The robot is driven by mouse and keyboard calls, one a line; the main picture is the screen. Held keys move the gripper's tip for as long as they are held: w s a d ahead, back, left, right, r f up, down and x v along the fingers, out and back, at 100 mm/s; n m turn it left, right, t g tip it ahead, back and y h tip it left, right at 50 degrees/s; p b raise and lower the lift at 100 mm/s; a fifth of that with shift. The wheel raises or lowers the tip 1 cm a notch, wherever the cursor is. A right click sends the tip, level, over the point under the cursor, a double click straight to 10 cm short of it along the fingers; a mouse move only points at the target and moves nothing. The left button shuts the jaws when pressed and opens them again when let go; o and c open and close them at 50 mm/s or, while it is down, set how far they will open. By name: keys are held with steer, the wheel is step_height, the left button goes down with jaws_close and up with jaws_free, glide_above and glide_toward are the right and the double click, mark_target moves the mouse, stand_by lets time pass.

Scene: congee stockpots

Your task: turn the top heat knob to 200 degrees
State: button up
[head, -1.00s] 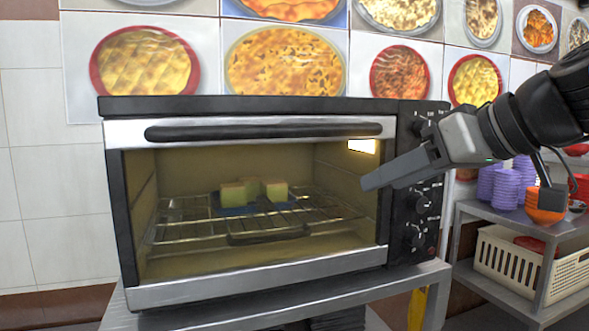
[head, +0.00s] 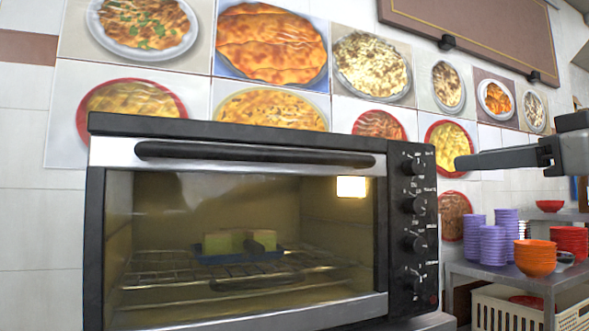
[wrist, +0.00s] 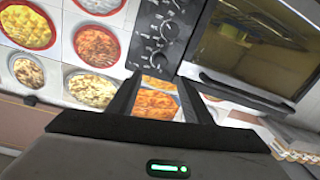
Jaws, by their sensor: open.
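The toaster oven has a black control panel (head: 416,225) right of its door, with several dark knobs in a column. The top heat knob (head: 412,166) is uppermost, its dial marks too small to read. My gripper (head: 458,163) is right of the panel at about the top knob's height, apart from it in the picture. The wrist view appears upside down: the panel is beyond the fingertips, with the top knob (wrist: 158,60) lowest in the column. My gripper (wrist: 160,90) is open there, with nothing between its fingers.
The oven door (head: 245,240) is shut, with a handle (head: 250,153) along its top. Pale blocks (head: 235,241) sit on a blue tray inside. A side shelf (head: 500,272) at right holds purple cups (head: 492,243) and orange bowls (head: 535,257). Food pictures cover the wall behind.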

mark_target(419, 167)
steer(key=p+x, duration=0.3)
steer(key=x, duration=0.7)
steer(key=shift+r, duration=0.1)
steer(key=shift+x, duration=0.75)
steer(key=c, duration=1.1)
steer(key=shift+o, duration=0.2)
